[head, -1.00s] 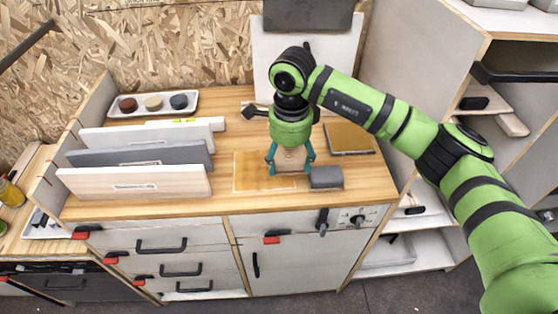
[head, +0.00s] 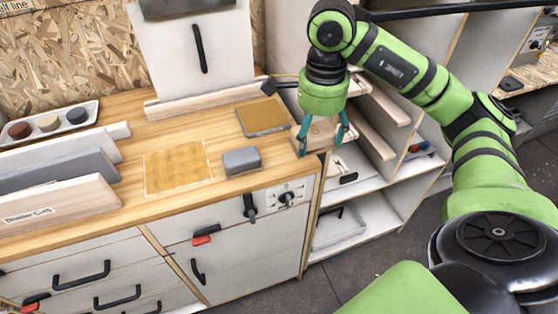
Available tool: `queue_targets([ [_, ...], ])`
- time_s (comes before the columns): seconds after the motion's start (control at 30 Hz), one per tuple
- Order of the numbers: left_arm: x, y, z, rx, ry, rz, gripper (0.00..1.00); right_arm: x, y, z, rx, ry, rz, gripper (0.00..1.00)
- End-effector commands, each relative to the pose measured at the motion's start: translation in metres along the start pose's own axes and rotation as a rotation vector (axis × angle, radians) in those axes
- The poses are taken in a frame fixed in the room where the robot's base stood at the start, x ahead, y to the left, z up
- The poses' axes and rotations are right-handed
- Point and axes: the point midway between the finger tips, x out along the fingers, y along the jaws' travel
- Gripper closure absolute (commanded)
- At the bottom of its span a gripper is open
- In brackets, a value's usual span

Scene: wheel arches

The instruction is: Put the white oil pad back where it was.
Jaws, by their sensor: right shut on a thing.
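My right gripper (head: 320,140) is at the right end of the wooden worktop, its teal fingers shut on a small light-brown, wooden-looking block (head: 318,131). I cannot tell whether the block touches the worktop. A white tray (head: 90,109) at the far left holds three round pads: a reddish-brown pad (head: 19,130), a pale cream pad (head: 48,122) and a dark blue-grey pad (head: 76,115). The cream one is the whitest pad in view, and it sits in the middle of the tray. My left gripper is not in view.
A grey block (head: 242,160) stands by an amber square patch (head: 178,167) on the worktop (head: 150,132). A brown-topped flat plate (head: 262,116) lies behind it. Upright boards (head: 60,205) stand at left. Open shelves (head: 375,175) lie right of the worktop's edge.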

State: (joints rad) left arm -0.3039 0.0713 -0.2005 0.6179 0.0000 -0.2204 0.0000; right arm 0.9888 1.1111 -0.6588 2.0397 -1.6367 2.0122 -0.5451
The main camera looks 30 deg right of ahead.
Motion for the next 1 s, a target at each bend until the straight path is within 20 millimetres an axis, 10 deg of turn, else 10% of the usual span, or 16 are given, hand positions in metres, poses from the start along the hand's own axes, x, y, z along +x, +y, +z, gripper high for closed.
queue_targets([
  [0.27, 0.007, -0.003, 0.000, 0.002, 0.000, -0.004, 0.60, -0.005, 0.014, -0.026, 0.006, -0.003, 0.002, 0.53],
  [1.0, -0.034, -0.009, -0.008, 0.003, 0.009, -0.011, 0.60, 0.070, -0.079, 0.035, 0.008, -0.001, 0.005, 0.53],
])
